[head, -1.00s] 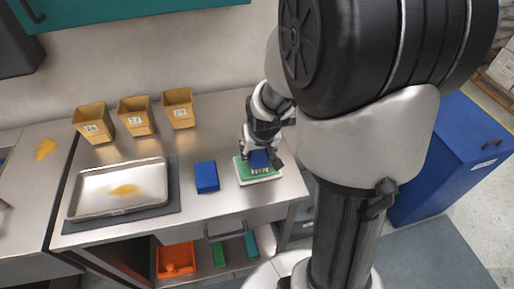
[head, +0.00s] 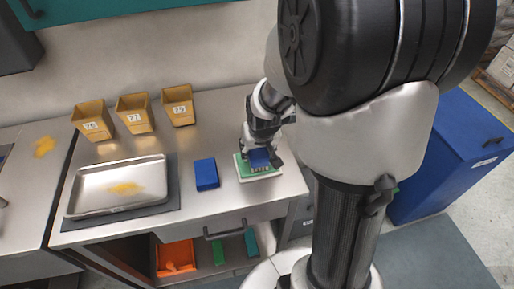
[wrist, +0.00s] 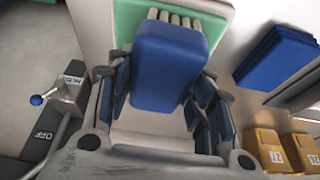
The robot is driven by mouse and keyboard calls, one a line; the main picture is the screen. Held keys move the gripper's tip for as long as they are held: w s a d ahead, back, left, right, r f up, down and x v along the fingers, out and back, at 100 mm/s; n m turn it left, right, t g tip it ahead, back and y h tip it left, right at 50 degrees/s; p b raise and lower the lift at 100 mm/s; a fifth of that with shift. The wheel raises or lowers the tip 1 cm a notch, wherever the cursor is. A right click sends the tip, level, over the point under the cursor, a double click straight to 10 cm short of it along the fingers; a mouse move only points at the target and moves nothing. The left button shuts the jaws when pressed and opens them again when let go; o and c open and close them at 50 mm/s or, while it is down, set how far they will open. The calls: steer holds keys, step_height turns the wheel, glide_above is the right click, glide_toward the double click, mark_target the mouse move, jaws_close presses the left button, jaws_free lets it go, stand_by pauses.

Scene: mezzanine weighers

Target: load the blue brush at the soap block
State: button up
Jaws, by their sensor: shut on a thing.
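My gripper (head: 258,148) is shut on the blue brush (wrist: 168,65), whose block sits between the two fingers in the wrist view. Its pale bristles (wrist: 178,17) show at the far end of the block. The green soap block (head: 243,168) lies in a shallow white holder (head: 262,178) near the counter's front right; its green surface also shows in the wrist view (wrist: 220,28). The bristles are over the green surface and look at or close to it; exact contact is hard to tell. The gripper covers part of the soap block.
A separate blue block (head: 206,174) lies left of the soap. Further left is a metal tray (head: 85,207) with a yellow smear. Several numbered tan bins (head: 135,115) stand behind. A blue-knobbed switch marked OFF (wrist: 55,110) stands beside my gripper in the wrist view.

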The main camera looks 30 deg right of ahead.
steer(key=shift+s+f+b, duration=0.1)
steer(key=shift+f+b, duration=0.3)
steer(key=shift+f, duration=0.1)
stand_by(1.2)
steer(key=shift+r+p, duration=2.8)
steer(key=shift+r, duration=0.8)
steer(key=shift+f, duration=0.1)
